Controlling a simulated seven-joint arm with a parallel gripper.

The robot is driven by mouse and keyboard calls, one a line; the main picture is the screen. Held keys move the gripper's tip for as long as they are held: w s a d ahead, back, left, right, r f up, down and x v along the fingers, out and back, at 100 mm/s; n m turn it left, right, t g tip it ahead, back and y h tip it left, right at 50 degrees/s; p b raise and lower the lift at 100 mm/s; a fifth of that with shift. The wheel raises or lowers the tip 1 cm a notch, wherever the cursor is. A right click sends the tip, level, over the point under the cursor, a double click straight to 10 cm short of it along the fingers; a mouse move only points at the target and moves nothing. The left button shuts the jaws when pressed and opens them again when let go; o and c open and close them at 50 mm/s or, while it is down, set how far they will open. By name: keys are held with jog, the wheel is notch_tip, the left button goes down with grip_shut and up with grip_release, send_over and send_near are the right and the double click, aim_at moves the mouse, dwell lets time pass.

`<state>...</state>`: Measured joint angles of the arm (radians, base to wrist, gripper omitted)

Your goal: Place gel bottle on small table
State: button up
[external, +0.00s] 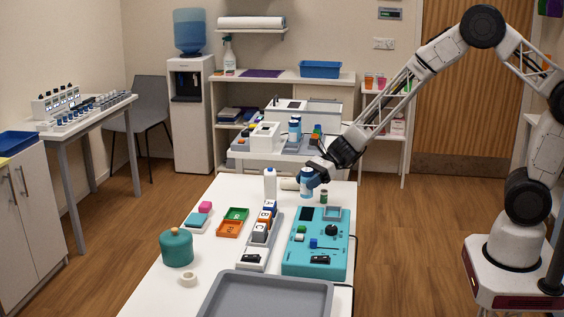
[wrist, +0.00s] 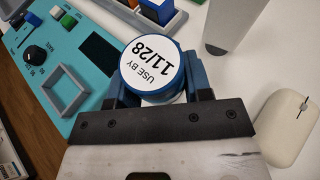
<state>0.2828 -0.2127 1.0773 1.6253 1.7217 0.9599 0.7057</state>
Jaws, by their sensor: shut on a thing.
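My gripper (external: 312,178) is shut on a round bottle with a blue cap, at the far end of the white worktable (external: 215,190). In the wrist view the jaws close around this blue-capped bottle (wrist: 153,66), whose white top label reads "USE BY 11/28". In the external view its pale body (external: 306,188) hangs below the jaws; I cannot tell whether it touches the tabletop. A white bottle (external: 270,184) stands upright just left of it. No readable label shows which bottle holds gel. A small white table (external: 262,157) stands behind the worktable, with boxes and another blue-topped bottle (external: 294,128) on it.
A teal control panel (external: 318,262), lettered blocks (external: 263,230) in a rack and a grey tray (external: 265,295) occupy the near worktable. A white mouse (wrist: 283,128) lies beside my gripper.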

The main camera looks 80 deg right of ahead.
jog(key=shift+w+d+f, duration=0.1)
jog(key=shift+w, duration=1)
jog(key=shift+w+d+f, duration=0.1)
jog(key=shift+w, duration=1)
jog(key=shift+f, duration=1.75)
jog(key=shift+f, duration=0.15)
jog(key=o, duration=1)
